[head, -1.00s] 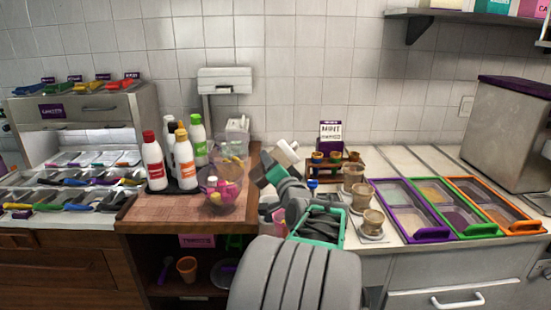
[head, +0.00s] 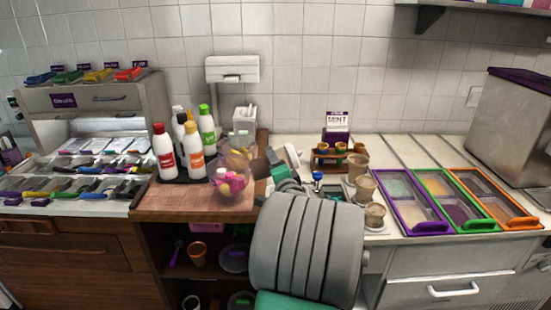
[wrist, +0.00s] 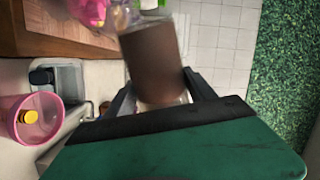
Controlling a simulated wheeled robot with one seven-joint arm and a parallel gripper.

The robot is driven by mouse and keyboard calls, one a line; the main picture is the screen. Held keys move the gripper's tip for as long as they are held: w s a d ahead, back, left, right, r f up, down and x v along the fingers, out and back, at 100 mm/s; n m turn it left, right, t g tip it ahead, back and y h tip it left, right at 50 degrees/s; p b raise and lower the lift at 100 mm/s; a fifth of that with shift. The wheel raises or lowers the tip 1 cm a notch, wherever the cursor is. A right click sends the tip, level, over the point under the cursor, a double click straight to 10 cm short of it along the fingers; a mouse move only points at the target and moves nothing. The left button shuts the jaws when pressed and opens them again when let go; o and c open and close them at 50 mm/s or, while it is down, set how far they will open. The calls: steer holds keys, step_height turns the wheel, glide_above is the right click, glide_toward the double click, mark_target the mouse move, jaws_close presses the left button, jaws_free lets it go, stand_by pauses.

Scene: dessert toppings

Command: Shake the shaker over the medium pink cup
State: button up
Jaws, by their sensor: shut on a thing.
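The shaker (wrist: 152,60) is a brown cylinder, held between the black fingers of my gripper (wrist: 163,95) in the wrist view. In the head view my gripper (head: 279,170) is above the counter, right of the wooden board, and the shaker (head: 263,166) shows tilted with a pale end. A pink cup (wrist: 15,103) with a small yellow thing inside stands at the left of the wrist view, apart from the shaker. I cannot tell its size class. My arm hides that part of the counter in the head view.
A clear bowl (head: 236,193) with pink and yellow items sits on the wooden board (head: 165,203). Several sauce bottles (head: 195,155) stand left of it. Tan cups (head: 366,187) and trays in purple, green and orange frames (head: 470,211) lie to the right.

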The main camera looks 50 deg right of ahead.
mark_target(289, 157)
steer(key=shift+w+a+r+m+p, duration=0.2)
steer(key=shift+m+p, duration=0.45)
steer(key=shift+p, duration=0.25)
steer(key=shift+w+a+r+m+p, duration=0.1)
steer(key=shift+w+a+m+p, duration=0.1)
steer(key=shift+m+p, duration=0.55)
steer(key=m+p, duration=0.1)
steer(key=p, duration=0.1)
steer(key=m+p, duration=0.4)
steer(key=shift+s+d+r, duration=0.2)
steer(key=shift+d+r, duration=0.1)
steer(key=shift+r, duration=0.1)
steer(key=shift+s+d+f+m, duration=0.1)
steer(key=shift+d+f+m, duration=0.1)
steer(key=shift+f+m, duration=0.3)
steer(key=m, duration=0.1)
steer(key=s+d+f+m, duration=0.1)
steer(key=m, duration=0.1)
steer(key=d+f+m, duration=0.1)
steer(key=shift+s+f, duration=0.2)
steer(key=shift+f, duration=0.05)
steer(key=m+p, duration=0.1)
steer(key=d+r+m+p, duration=0.1)
steer(key=m+p, duration=0.1)
steer(key=shift+s+r, duration=0.1)
steer(key=shift+s, duration=0.25)
steer(key=shift+r, duration=2.15)
step_height(289, 157, down, 7)
steer(key=b, duration=0.5)
